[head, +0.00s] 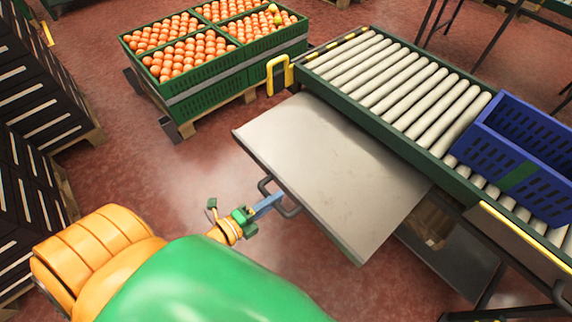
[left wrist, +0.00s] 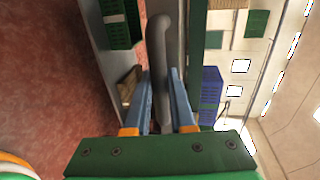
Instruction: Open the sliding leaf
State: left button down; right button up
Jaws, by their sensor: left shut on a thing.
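The sliding leaf (head: 335,165) is a flat grey metal panel beside the roller conveyor. It sticks out toward the lower left of the head view. A dark bar handle (head: 289,211) is fixed on its near-left edge. My left gripper (head: 272,201) reaches the handle from the lower left and is shut on it. In the left wrist view, the grey handle bar (left wrist: 160,50) runs between the two blue fingers (left wrist: 162,85). The fingers hide part of the handle in the head view. My right gripper is out of view.
The roller conveyor (head: 395,82) carries a blue crate (head: 510,150). Dark stacked crates (head: 30,110) line the left. A brownish box (head: 432,232) shows under the leaf's right end. Red floor is clear left of the leaf.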

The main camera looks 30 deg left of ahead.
pick_arm(q)
jog(key=shift+f+v, duration=0.2)
jog(key=shift+v, duration=0.7)
jog(key=shift+f+v, duration=0.15)
jog(key=shift+v, duration=0.7)
jog(key=shift+s, duration=0.1)
jog(key=c, duration=0.8)
grip_release()
jog(key=shift+o, duration=0.2)
jog(key=v, duration=0.7)
